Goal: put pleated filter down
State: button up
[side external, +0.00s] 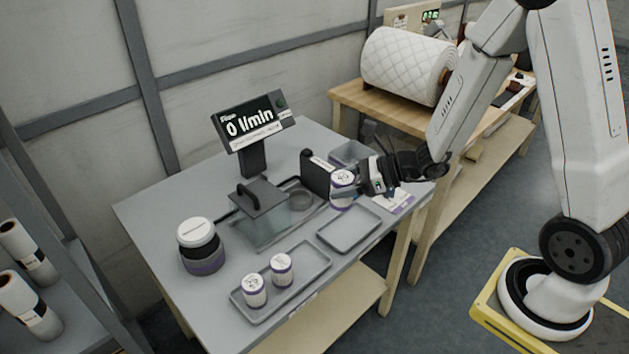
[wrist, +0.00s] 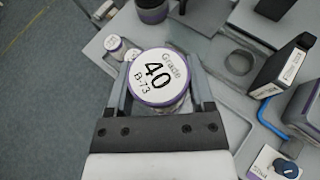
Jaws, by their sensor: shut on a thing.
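The pleated filter (side external: 343,178) is a short white cylinder with purple bands. In the wrist view its top (wrist: 157,75) faces the camera and reads "Grade 40 B-73". My gripper (side external: 352,190) is shut on its sides, one finger on each side, and holds it upright. The filter appears above the table, near the empty grey tray (side external: 349,230); the exact gap below it cannot be told. Two similar filters, one (side external: 254,291) and another (side external: 281,270), stand in a longer grey tray (side external: 240,305) at the front.
A clear box with a black handled lid (side external: 260,205) sits beside a round grey seat (side external: 300,200). A black upright unit (side external: 316,175) stands behind. A display (side external: 251,124) reads 0 l/min. A white-lidded jar (side external: 201,248) is at left. A quilted roll (side external: 405,66) lies on the wooden bench.

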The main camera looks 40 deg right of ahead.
jog(key=s+a+f+n+g+y, duration=0.1)
jog(key=s+a+f+n+g, duration=0.1)
jog(key=s, duration=0.3)
jog(key=s+a+f+n+g+y, duration=0.2)
jog(key=s+f, duration=0.1)
jog(key=s, duration=0.1)
jog(key=shift+s, duration=0.35)
jog(key=shift+w+a+f, duration=0.35)
jog(key=shift+w+f, duration=1.1)
jog(key=shift+w, duration=0.7)
jog(key=shift+w+a+f, duration=0.35)
jog(key=shift+w+f, duration=1.05)
jog(key=shift+w, duration=0.7)
jog(key=shift+w+a+f, duration=0.35)
jog(key=shift+w+f, duration=1.1)
jog(key=shift+w, duration=0.7)
jog(key=shift+w+f, duration=0.35)
jog(key=shift+f, duration=0.1)
jog(key=shift+w+f, duration=0.15)
jog(key=shift+f, duration=1.35)
